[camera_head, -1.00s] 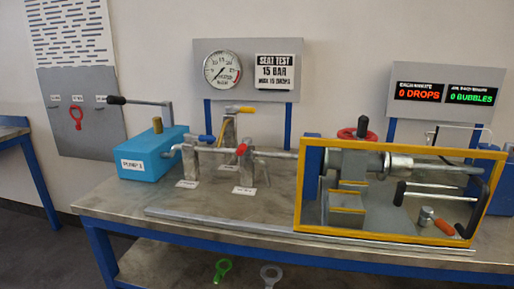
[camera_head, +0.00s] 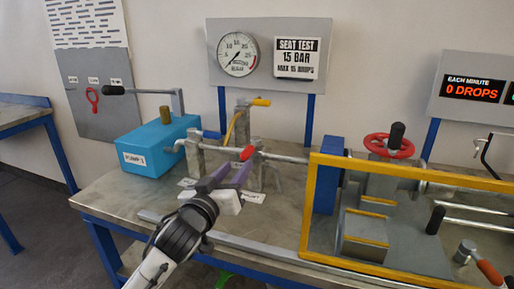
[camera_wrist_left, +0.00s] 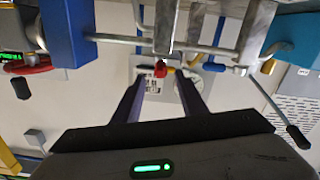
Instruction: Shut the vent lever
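Three levers stand on the pipework: a red-handled lever (camera_head: 247,153), a blue-handled lever (camera_head: 211,134) and a yellow-handled lever (camera_head: 261,102). The small labels below are too blurred or covered to tell which one is the vent lever. My left gripper (camera_head: 239,167) is open, its two purple fingers pointing up toward the red handle from the front, just short of it. In the left wrist view, which is upside down, the red handle (camera_wrist_left: 160,68) lies ahead between the open fingers (camera_wrist_left: 160,88); nothing is held. My right gripper is not in view.
The blue pump (camera_head: 155,148) with its long black-gripped handle stands left of the levers. A yellow frame (camera_head: 310,210) surrounds the flanged vessel with a red handwheel (camera_head: 389,146) on the right. A pressure gauge (camera_head: 238,54) hangs behind. The bench front-left (camera_head: 110,200) is clear.

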